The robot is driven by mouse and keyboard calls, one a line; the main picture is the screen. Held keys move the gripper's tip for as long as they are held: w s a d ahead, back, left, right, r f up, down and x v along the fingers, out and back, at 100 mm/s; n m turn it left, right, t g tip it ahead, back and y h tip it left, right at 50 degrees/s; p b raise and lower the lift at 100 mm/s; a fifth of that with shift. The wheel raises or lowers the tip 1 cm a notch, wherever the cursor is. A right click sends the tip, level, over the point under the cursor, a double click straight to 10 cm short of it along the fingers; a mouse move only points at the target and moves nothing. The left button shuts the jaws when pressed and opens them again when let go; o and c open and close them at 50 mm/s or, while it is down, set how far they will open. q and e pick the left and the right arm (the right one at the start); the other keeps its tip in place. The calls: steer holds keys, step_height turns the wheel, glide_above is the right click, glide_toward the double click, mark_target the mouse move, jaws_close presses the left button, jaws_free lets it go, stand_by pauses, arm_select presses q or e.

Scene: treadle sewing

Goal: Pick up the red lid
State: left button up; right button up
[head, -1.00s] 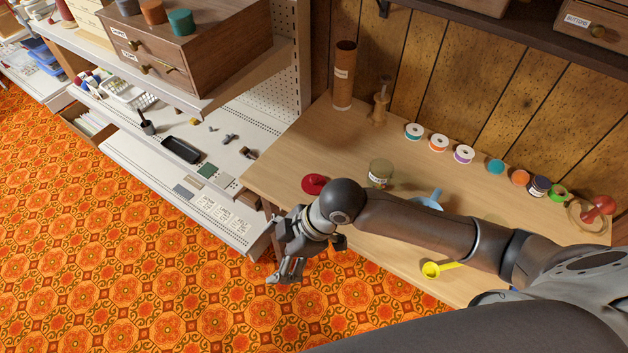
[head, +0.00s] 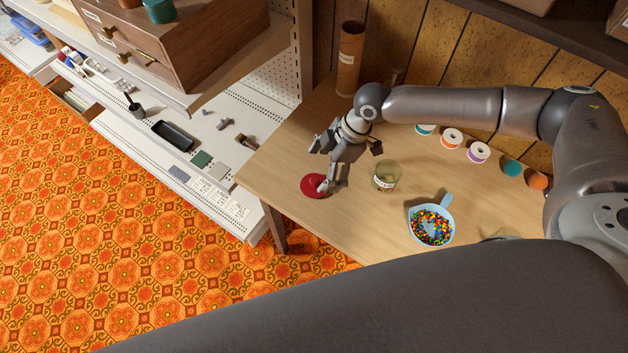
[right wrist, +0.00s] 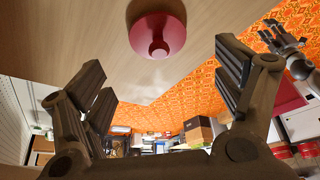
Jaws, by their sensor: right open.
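The red lid (head: 312,188), round with a knob on top, lies on the wooden table (head: 345,224) near its left end. The right wrist view shows the lid (right wrist: 158,36) knob side toward me, ahead of the two spread fingers and between their lines. My right gripper (head: 323,166) is open and empty, close above the lid. One finger covers part of the lid in the head view. Whether it touches cannot be told. Another gripper, apparently my left (right wrist: 287,48), shows small at the right of the right wrist view; its opening is unclear.
A glass jar (head: 386,177) with a label stands right of the lid. A blue cup of colourful beads (head: 431,225) is further right. A brown cylinder (head: 350,58) and thread spools (head: 452,138) stand along the back. A white shelf (head: 215,135) is at left.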

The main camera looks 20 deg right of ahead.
mark_target(315, 180)
steer(key=shift+w+a+f, duration=0.1)
steer(key=shift+a+f, duration=0.05)
steer(key=shift+f, duration=0.3)
steer(key=shift+w+f, duration=0.1)
steer(key=shift+f, duration=0.2)
steer(key=x, duration=0.2)
steer(key=p+x, duration=0.1)
steer(key=x, duration=0.1)
steer(key=shift+a, duration=0.35)
steer(key=shift+f, duration=0.3)
steer(key=shift+c, duration=0.3)
steer(key=c, duration=0.5)
arm_select(q)
steer(key=shift+w+d+r, duration=0.15)
steer(key=shift+r, duration=0.25)
steer(key=shift+w+d+r, duration=0.1)
steer(key=shift+r, duration=0.3)
arm_select(e)
steer(key=shift+c, duration=1.1)
